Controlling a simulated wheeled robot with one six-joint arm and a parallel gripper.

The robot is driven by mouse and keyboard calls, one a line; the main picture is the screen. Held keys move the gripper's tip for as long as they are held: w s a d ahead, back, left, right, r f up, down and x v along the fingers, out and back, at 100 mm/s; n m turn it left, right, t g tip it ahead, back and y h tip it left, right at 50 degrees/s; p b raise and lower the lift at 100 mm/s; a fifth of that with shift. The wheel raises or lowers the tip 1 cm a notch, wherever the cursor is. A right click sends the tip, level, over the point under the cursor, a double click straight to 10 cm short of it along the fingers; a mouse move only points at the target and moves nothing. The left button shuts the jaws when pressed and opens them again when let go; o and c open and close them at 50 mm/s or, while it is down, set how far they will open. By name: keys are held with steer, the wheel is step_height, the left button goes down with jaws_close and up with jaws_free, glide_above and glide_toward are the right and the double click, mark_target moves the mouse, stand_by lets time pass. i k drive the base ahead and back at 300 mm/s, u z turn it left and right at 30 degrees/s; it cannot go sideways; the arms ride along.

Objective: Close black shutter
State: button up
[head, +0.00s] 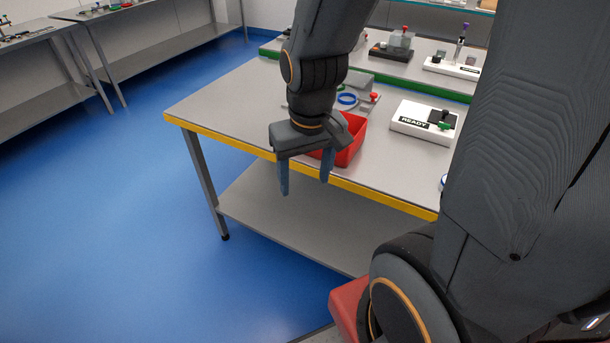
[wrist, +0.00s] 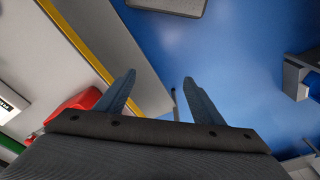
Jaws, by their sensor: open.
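A white box (head: 408,121) with a READY label stands on the grey table. A small black panel (head: 444,116) with a green knob (head: 444,126) is on its right part. This panel looks like the black shutter, but it is too small to tell how far open it is. Part of the white box also shows at the left edge of the wrist view (wrist: 7,107). My gripper (head: 305,186) is open and empty, pointing down just off the table's yellow front edge, left of the white box and apart from it. Its two fingers also show in the wrist view (wrist: 158,80).
A red bin (head: 352,146) stands at the table's front edge, partly behind my gripper. Behind it is a grey fixture with a blue ring (head: 347,99) and a red knob (head: 374,97). More devices stand farther back. My arm hides the table's right side. The blue floor at left is clear.

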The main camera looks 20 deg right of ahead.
mark_target(436, 116)
steer(key=z, duration=1.6)
steer(key=k, duration=0.55)
steer(key=u, duration=0.1)
steer(key=i, duration=1)
steer(key=z, duration=0.25)
